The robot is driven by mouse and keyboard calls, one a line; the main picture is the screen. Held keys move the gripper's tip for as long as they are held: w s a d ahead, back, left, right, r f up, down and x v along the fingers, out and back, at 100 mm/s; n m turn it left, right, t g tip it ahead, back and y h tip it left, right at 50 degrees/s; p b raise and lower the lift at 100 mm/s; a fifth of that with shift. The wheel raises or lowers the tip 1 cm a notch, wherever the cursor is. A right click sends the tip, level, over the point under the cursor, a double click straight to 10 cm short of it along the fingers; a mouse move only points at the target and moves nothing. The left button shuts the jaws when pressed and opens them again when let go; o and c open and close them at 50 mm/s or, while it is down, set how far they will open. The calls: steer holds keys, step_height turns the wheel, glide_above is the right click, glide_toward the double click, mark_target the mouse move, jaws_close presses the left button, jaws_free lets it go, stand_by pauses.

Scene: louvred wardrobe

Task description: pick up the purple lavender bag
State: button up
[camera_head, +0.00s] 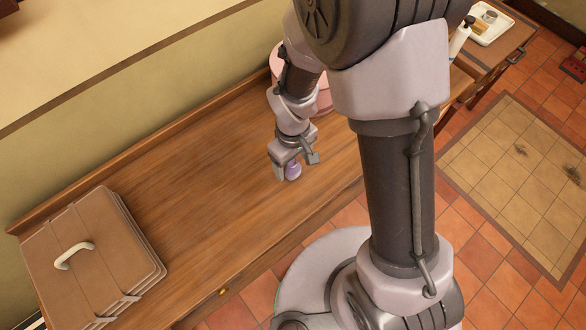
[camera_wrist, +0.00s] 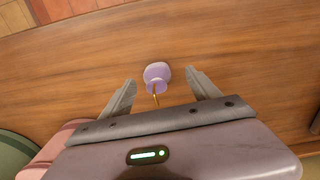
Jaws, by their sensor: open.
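The purple lavender bag (camera_wrist: 157,74) stands on the wooden top in the wrist view, with a thin golden-brown strand hanging from it toward my gripper. My gripper (camera_wrist: 160,90) is open, with one finger on each side of the bag's near end and a clear gap on both sides. In the head view the bag (camera_head: 293,171) shows as a small purple shape right at my gripper (camera_head: 286,176), partly hidden by it. I cannot tell how far above the top the fingers are.
The wooden top (camera_head: 200,185) is clear around the bag. A brown case (camera_head: 95,255) with a pale handle lies at the left. A pink round box (camera_head: 322,98) stands behind my arm. A white tray (camera_head: 492,25) is at the far right.

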mark_target(295, 169)
steer(key=f+b, duration=0.2)
steer(key=f, duration=0.1)
steer(key=f+b, duration=0.1)
steer(key=f, duration=0.1)
steer(key=shift+w+d+f, duration=0.15)
steer(key=shift+d+f, duration=0.1)
steer(key=shift+r, duration=0.15)
steer(key=shift+w, duration=0.1)
steer(key=c, duration=1.4)
steer(key=shift+r, duration=0.1)
steer(key=shift+c, duration=0.2)
